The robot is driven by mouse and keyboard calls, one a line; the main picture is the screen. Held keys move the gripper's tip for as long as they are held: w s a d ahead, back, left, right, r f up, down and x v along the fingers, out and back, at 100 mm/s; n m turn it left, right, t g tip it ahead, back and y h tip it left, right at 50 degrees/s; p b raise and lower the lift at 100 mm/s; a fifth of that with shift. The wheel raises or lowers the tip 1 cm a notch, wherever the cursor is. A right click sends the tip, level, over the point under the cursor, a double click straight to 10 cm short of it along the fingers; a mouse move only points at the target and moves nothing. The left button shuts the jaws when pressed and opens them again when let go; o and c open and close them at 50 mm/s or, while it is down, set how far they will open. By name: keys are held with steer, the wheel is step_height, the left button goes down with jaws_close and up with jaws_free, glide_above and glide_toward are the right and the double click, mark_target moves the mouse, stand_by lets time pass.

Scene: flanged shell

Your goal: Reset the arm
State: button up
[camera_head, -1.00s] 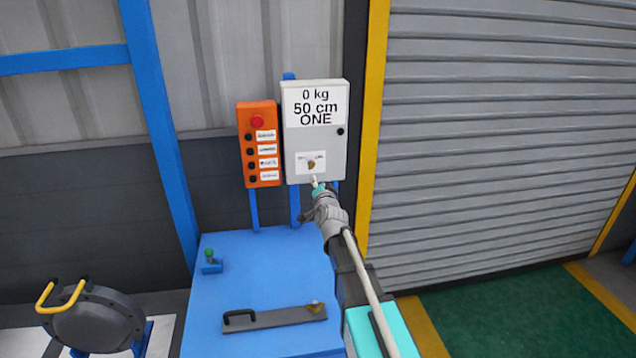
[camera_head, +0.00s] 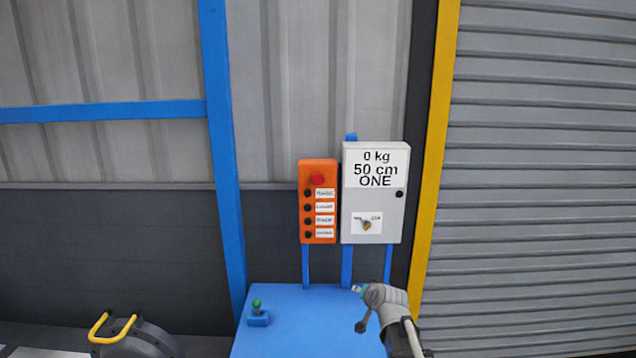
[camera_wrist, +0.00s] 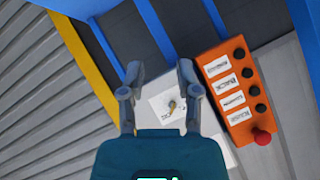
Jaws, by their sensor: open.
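My gripper (camera_head: 358,290) shows at the lower right of the head view, at the end of my grey arm, in front of the blue table and below the grey box. In the wrist view my gripper (camera_wrist: 159,72) has its two fingers spread apart with nothing between them. The grey box (camera_head: 372,208) has a label reading "0 kg 50 cm ONE" and a small brass-coloured knob (camera_head: 366,225). In the wrist view the knob (camera_wrist: 172,105) appears beyond the gap between the fingers, apart from them.
An orange button panel (camera_head: 318,200) with a red button stands left of the box. A blue table (camera_head: 310,325) carries a small green-topped joystick (camera_head: 257,313). A dark round part with yellow handles (camera_head: 125,338) is at lower left. A grey shutter (camera_head: 540,180) is at right.

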steer(key=s+d+f+n+g+h, duration=0.1)
steer(key=s+f+g, duration=0.2)
steer(key=s, duration=0.5)
steer(key=s+d+f+n+g+h, duration=0.1)
steer(key=s+g, duration=0.3)
steer(key=s, duration=0.4)
steer(key=s+d+f+n+g, duration=0.1)
steer(key=s+f+g, duration=0.3)
steer(key=s, duration=0.4)
steer(key=shift+s+d+f+h, duration=0.15)
steer(key=shift+d+f+h, duration=0.2)
steer(key=shift+d+h, duration=0.1)
